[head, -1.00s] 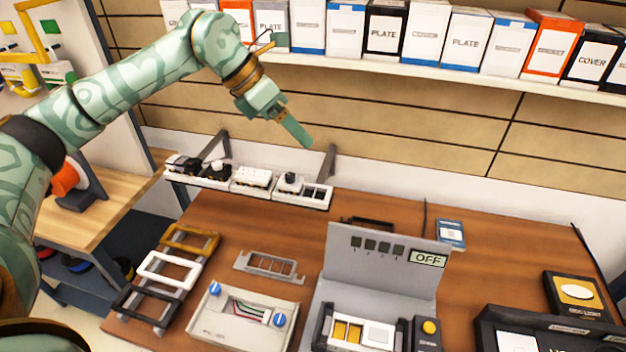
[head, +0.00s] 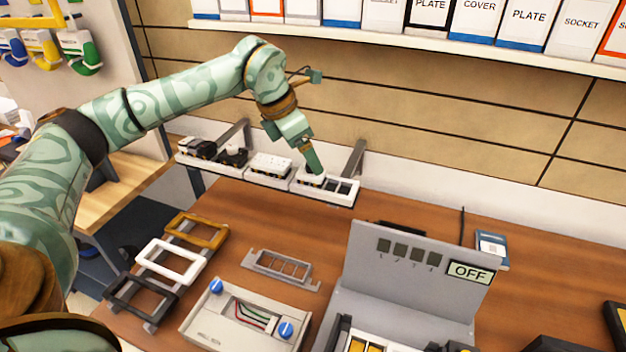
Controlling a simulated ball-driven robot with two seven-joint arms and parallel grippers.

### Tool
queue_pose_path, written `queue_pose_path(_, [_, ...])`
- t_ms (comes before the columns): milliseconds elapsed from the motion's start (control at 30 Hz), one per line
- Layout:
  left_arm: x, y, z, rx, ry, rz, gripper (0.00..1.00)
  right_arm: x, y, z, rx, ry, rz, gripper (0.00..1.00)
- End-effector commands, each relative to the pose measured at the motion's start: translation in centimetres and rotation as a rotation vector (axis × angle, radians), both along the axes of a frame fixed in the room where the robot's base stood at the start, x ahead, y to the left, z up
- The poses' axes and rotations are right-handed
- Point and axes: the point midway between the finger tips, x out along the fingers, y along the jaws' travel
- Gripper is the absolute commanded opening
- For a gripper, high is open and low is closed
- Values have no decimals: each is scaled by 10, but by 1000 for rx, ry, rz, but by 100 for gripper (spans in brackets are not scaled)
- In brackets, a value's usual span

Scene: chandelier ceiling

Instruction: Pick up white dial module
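The white dial module (head: 309,180) sits in the right part of the white module rack at the back of the table. My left gripper (head: 315,169) points down right at it, with the fingertips over its top and hiding its dial. The fingers line up one behind the other from this side, so I cannot tell whether they are open or shut, or whether they touch the module. My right gripper is out of view.
The rack (head: 342,191) also holds black modules (head: 232,157) and white modules (head: 270,162); its right end has empty slots. Coloured frames (head: 170,262), a grey bracket (head: 281,267), a wiring box (head: 245,315) and an "OFF" panel (head: 412,270) stand nearer. A shelf (head: 400,38) runs above.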

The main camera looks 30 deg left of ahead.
Motion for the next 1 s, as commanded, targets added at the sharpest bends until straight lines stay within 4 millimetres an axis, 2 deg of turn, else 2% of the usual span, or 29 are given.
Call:
queue_pose_path(133, [4, -2, -11, 0, 1, 0, 87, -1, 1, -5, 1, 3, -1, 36])
queue_pose_path(400, [17, -9, -50, -1, 3, -1, 87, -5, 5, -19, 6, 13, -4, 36])
queue_pose_path(600, [18, -9, -49, 0, 0, 0, 87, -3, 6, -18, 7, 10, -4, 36])
queue_pose_path(633, [18, -9, -49, 0, 0, 0, 84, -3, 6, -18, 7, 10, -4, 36])
queue_pose_path(767, [18, -9, -49, 0, 0, 0, 48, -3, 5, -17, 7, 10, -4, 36])
queue_pose_path(800, [18, -9, -49, 0, 0, -1, 43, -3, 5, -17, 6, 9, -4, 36])
queue_pose_path(1000, [18, -9, -49, 0, 0, -1, 43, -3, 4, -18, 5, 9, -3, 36])
